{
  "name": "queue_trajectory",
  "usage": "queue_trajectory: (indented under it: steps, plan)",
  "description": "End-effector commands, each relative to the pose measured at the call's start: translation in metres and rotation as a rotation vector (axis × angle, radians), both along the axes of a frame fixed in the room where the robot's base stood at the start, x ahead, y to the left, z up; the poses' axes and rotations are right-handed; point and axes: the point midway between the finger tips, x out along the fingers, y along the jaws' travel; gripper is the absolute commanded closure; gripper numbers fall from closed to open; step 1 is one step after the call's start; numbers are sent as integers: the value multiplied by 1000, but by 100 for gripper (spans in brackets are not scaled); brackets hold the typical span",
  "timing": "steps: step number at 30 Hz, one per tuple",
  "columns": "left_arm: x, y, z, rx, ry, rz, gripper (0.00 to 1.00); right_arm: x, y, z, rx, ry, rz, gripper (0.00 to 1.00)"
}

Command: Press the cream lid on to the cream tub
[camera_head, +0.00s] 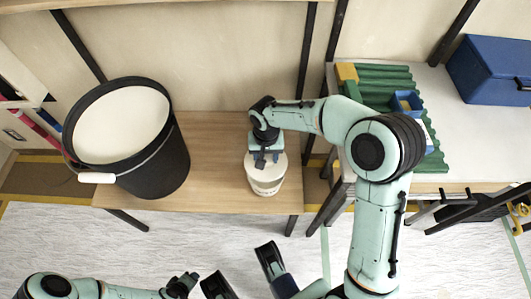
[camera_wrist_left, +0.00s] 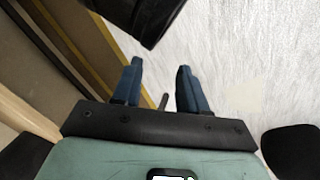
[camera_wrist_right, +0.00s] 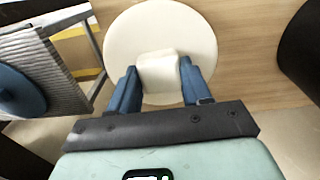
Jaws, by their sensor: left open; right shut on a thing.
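The cream tub (camera_head: 267,187) stands upright on the wooden bench, near its right end. The cream lid (camera_wrist_right: 160,32) is a round disc with a block-shaped handle (camera_wrist_right: 158,72). My right gripper (camera_head: 266,160) is shut on this handle from above, with one blue finger on each side of it in the right wrist view (camera_wrist_right: 158,78). The lid lies over the tub's top; I cannot tell whether it is fully seated. The lid hides the tub in the right wrist view. My left gripper (camera_wrist_left: 157,72) is open and empty, above the floor and away from the tub.
A large black bucket (camera_head: 160,165) with a pale top and white handle grip stands on the left of the wooden bench (camera_head: 222,140). A white table (camera_head: 440,110) at right carries a green corrugated tray (camera_head: 380,78) and a blue box (camera_head: 490,70).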

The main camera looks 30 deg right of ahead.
Motion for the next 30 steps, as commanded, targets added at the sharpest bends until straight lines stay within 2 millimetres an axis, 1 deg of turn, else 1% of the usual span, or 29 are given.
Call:
queue_trajectory:
  steps: [1, 5, 9, 15, 21, 30]
  plan:
    - [3, 3, -6, 6, -6, 5, 57, 0, 0, -8, 0, 1, 1, 82]
    - [12, 9, -14, 19, -26, 16, 57, 0, 0, -20, -1, 3, 1, 82]
    - [-2, 9, -24, 16, 17, 15, 57, 0, 0, -27, 0, 1, 1, 82]
    - [-16, 11, -36, 14, 64, 17, 57, 0, 0, -39, 0, 1, 1, 82]
    - [-24, 12, -43, 11, 92, 19, 57, 0, 0, -44, 0, 1, 0, 82]
    - [-25, 13, -43, 12, 95, 19, 57, 0, 0, -44, 0, 0, 1, 82]
